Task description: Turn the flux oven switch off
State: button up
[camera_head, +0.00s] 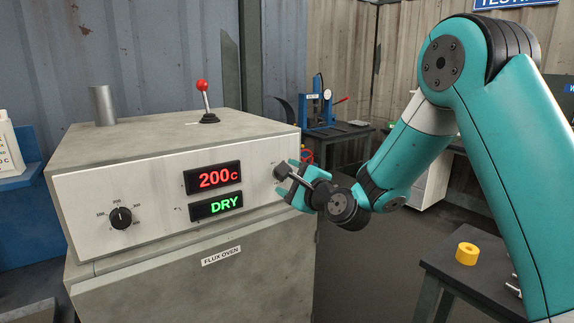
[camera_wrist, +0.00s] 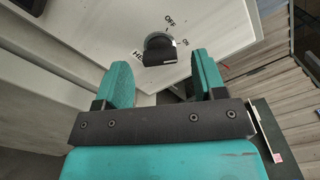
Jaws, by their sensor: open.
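The flux oven (camera_head: 160,240) is a grey metal cabinet with displays reading "200c" and "DRY". Its dark rotary switch (camera_head: 279,173) is at the right end of the front panel. In the wrist view the switch (camera_wrist: 158,48) sits by labels OFF, ON and a partly hidden "HE". A small white mark on its right side lies near the ON label. My gripper (camera_head: 291,182) is at the switch, partly covering it in the head view. In the wrist view my gripper (camera_wrist: 161,66) is open, one finger on each side of the switch, with no clear contact.
A temperature dial (camera_head: 121,218) is on the panel's left. A red-knobbed lever (camera_head: 204,100) and a metal cylinder (camera_head: 102,105) stand on top of the oven. A yellow ring (camera_head: 466,253) lies on a dark table (camera_head: 470,284) at right. Open floor lies between.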

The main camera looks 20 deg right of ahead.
jog(key=shift+w+a, duration=0.2)
jog(key=shift+w, duration=0.5)
jog(key=c, duration=0.9)
jog(key=shift+c, duration=0.2)
